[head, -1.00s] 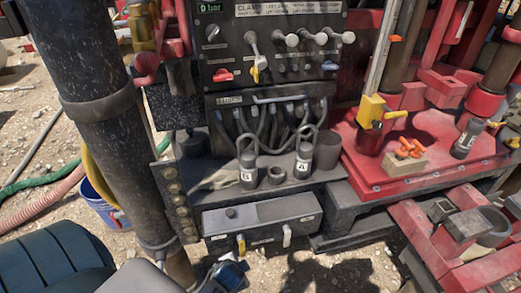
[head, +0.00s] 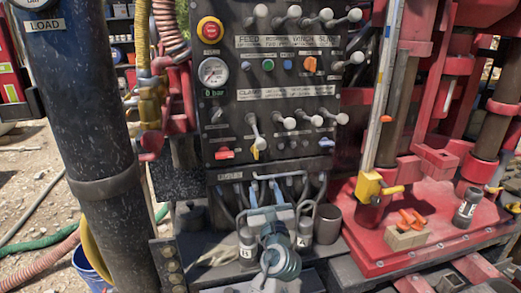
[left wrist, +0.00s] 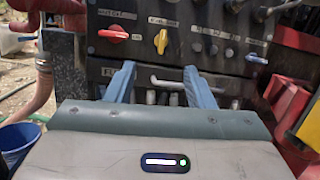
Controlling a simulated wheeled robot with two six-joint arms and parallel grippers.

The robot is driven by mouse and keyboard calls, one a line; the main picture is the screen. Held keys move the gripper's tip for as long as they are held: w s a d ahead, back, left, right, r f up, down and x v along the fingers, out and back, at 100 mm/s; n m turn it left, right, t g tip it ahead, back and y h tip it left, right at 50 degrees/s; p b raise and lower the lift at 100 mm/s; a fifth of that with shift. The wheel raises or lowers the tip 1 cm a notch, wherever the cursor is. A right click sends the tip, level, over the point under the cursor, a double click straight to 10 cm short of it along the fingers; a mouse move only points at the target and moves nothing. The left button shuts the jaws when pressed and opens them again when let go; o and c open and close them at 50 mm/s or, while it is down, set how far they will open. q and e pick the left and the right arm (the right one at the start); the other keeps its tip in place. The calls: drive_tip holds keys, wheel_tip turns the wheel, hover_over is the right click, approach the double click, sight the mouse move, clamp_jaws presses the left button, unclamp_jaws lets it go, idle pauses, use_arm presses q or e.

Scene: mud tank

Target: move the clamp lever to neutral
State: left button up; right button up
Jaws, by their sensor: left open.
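The clamp lever (head: 256,131) appears to be the leftmost silver lever in the row under the strip labelled CLAMP on the dark control panel (head: 230,110). Its rod slants, unlike the levers to its right, whose knobs stick out toward me. My left gripper (head: 265,187) is open and empty, below the lever and in front of the hoses under the panel. In the left wrist view its two blue fingers (left wrist: 157,73) stand apart, pointing at the panel's lower edge. The clamp lever is not clearly shown there. My right gripper is not in view.
A red knob (head: 223,153) and a yellow knob (head: 256,152) sit just below the lever row. More levers (head: 285,122) stand close on the right. A pressure gauge (head: 213,72) is above left. A thick dark pipe (head: 80,110) stands left and a red rig (head: 400,220) right.

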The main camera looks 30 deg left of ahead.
sight(261, 148)
use_arm(q)
wheel_tip(261, 148, up, 6)
drive_tip(key=m+y, duration=0.2)
drive_tip(key=m, duration=0.1)
drive_tip(key=shift+t, duration=0.4)
drive_tip(key=p+x, duration=0.1)
drive_tip(key=x, duration=0.3)
drive_tip(key=p+x, duration=0.2)
drive_tip(key=x, duration=0.3)
drive_tip(key=shift+w+d+r, duration=0.15)
drive_tip(key=shift+w+d, duration=0.05)
drive_tip(key=shift+d, duration=0.05)
drive_tip(key=shift+p+x, duration=0.3)
drive_tip(key=shift+x, duration=0.5)
clamp_jaws()
